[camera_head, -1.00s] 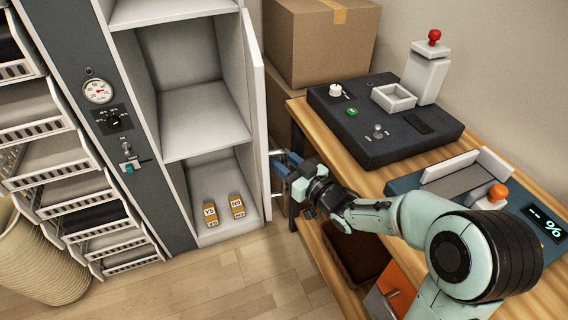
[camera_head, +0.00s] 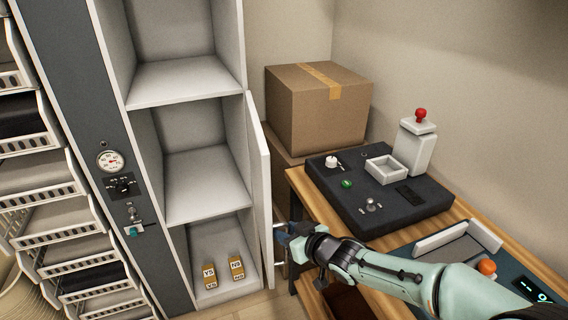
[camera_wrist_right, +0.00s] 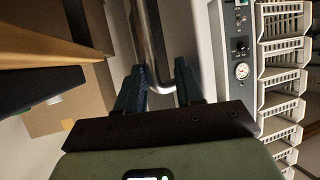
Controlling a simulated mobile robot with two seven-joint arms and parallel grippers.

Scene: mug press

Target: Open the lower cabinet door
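The lower cabinet door (camera_head: 260,165) is a white panel hinged on the right of the white cabinet (camera_head: 185,99). It stands swung wide open, seen nearly edge-on in the head view. Its metal bar handle (camera_head: 279,231) is on the outer face, low down. My right gripper (camera_head: 284,240) is at this handle. In the right wrist view, the blue fingers of my right gripper (camera_wrist_right: 162,82) are apart, with the lower bend of the handle (camera_wrist_right: 148,35) between them and a gap beside the bar. My left gripper is out of view.
A wooden table (camera_head: 298,184) with a black control unit (camera_head: 345,205) stands right of the door, close to my right arm. A cardboard box (camera_head: 310,110) is behind.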

